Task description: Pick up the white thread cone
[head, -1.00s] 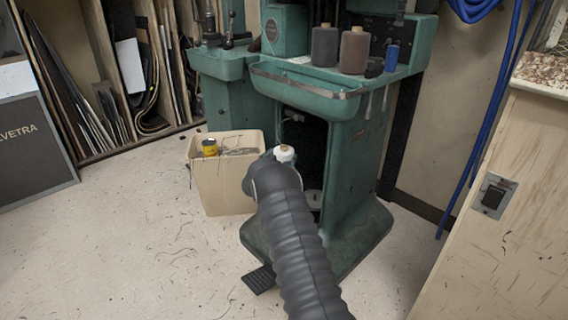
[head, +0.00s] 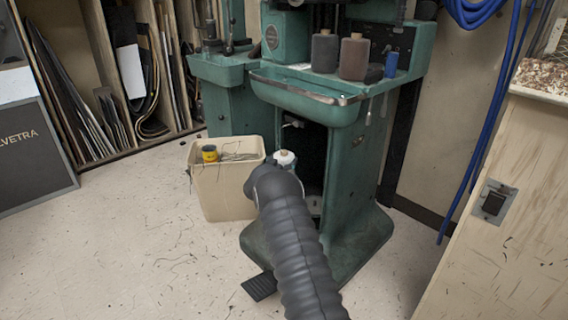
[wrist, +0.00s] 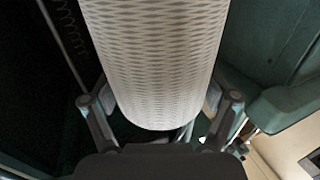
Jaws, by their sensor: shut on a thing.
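The white thread cone (wrist: 158,60) fills the middle of the wrist view, with a patterned pale surface. My gripper (wrist: 160,108) has one finger on each side of it and is shut on it. In the head view the top of the cone (head: 284,157) shows just beyond the end of my arm, in front of the dark opening of the green machine. My arm hides most of the cone and the gripper fingers there. I cannot tell from these views what lies directly under the cone.
The green stitching machine (head: 350,170) stands close behind and right, with dark and brown thread cones (head: 354,58) on its shelf. A beige bin (head: 222,190) with a yellow spool stands just left. A pedal (head: 259,286) lies below. The floor at left is clear.

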